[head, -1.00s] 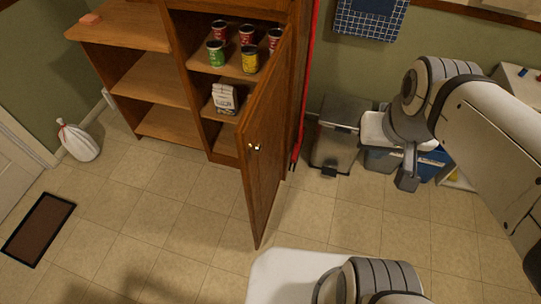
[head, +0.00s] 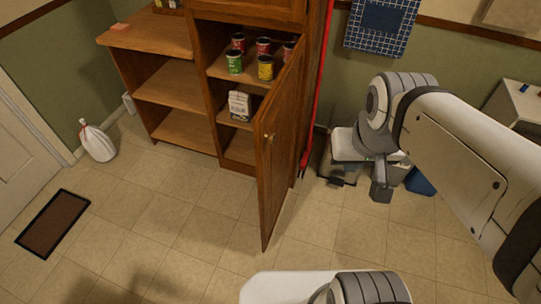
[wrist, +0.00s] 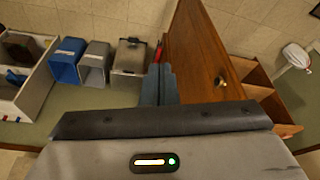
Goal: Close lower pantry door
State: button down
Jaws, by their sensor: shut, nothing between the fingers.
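The lower pantry door (head: 283,150) is brown wood with a small brass knob (head: 270,137). It stands wide open, swung out from the right side of the pantry cabinet (head: 214,110). My gripper (head: 380,192) is shut and empty, to the right of the door and apart from it in the head view. In the wrist view the shut fingers (wrist: 158,84) point up the picture, just left of the door (wrist: 200,45), whose knob (wrist: 220,82) shows. I cannot tell how wide the gap to the door is.
Cans (head: 265,68) and a carton (head: 239,105) stand on the pantry shelves. A metal trash can (wrist: 130,62) and a blue bin (wrist: 67,62) are by the wall. The floor before the cabinet is clear.

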notch_tip(320, 180, down, 9)
jog(key=w+a+m+g+y+b, duration=0.2)
jog(key=w+a+m+b, duration=0.1)
jog(key=b, duration=0.2)
jog(key=m+t+y+b, duration=0.2)
jog(key=m+y+b, duration=0.5)
jog(key=m+b, duration=0.85)
send_near(266, 195)
jog(key=shift+w+a+f+m+p, duration=0.2)
jog(key=shift+a+f+m+p, duration=0.2)
jog(key=shift+a+f+m, duration=0.25)
jog(key=shift+w+a+f+m+p, duration=0.2)
jog(key=shift+a+f+m+p, duration=0.2)
jog(key=shift+a, duration=0.45)
jog(key=shift+w+a+f+m+p, duration=0.2)
jog(key=shift+a+f+m+p, duration=0.2)
jog(key=shift+a+m, duration=0.3)
